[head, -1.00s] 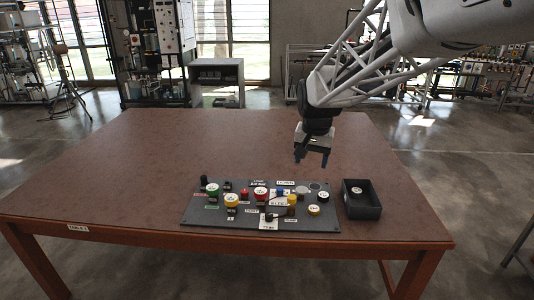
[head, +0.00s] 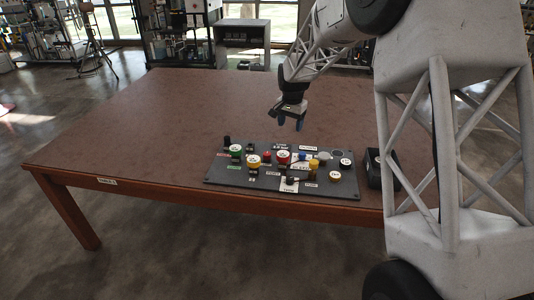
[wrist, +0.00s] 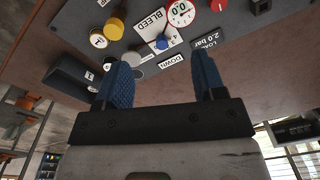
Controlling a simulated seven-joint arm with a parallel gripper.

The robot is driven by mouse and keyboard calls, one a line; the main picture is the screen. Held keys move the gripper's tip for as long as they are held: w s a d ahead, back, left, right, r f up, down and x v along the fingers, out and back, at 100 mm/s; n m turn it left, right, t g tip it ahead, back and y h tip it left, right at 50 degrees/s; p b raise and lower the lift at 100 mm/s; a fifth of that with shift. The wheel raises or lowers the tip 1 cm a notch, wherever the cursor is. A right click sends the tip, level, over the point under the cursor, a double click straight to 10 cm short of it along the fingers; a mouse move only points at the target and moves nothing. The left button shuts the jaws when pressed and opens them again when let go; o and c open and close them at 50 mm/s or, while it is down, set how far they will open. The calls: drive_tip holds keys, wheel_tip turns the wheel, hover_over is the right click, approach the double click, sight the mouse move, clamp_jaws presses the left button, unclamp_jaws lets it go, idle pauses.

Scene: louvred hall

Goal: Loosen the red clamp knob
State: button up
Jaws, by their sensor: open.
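A grey control panel (head: 222,178) lies on the table and carries several knobs. A larger red knob with a white cap (head: 283,156) stands in its upper middle, with a smaller red knob (head: 267,156) to its left. In the wrist view the white-capped red knob (wrist: 181,12) and another red knob (wrist: 218,4) show at the top edge, partly cut off. I cannot read which one is marked clamp. My gripper (head: 290,121) hangs open and empty above the panel's far edge, apart from the knobs. Its blue fingers (wrist: 160,66) are spread in the wrist view.
A yellow knob (head: 314,165), a blue knob (wrist: 162,42) and a green knob (head: 236,150) crowd the panel. A dark open box (head: 374,170) stands right of the panel, partly behind my arm. The brown table (head: 160,130) is bare to the left.

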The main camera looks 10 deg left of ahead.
drive_tip(key=m, duration=0.1)
hover_over(267, 154)
drive_tip(key=shift+g, duration=0.3)
wheel_tip(267, 154, down, 13)
drive_tip(key=shift+w+a+f, duration=0.1)
drive_tip(key=shift+f, duration=0.05)
drive_tip(key=shift+f, duration=0.1)
drive_tip(key=shift+f, duration=3.8)
drive_tip(key=c, duration=0.9)
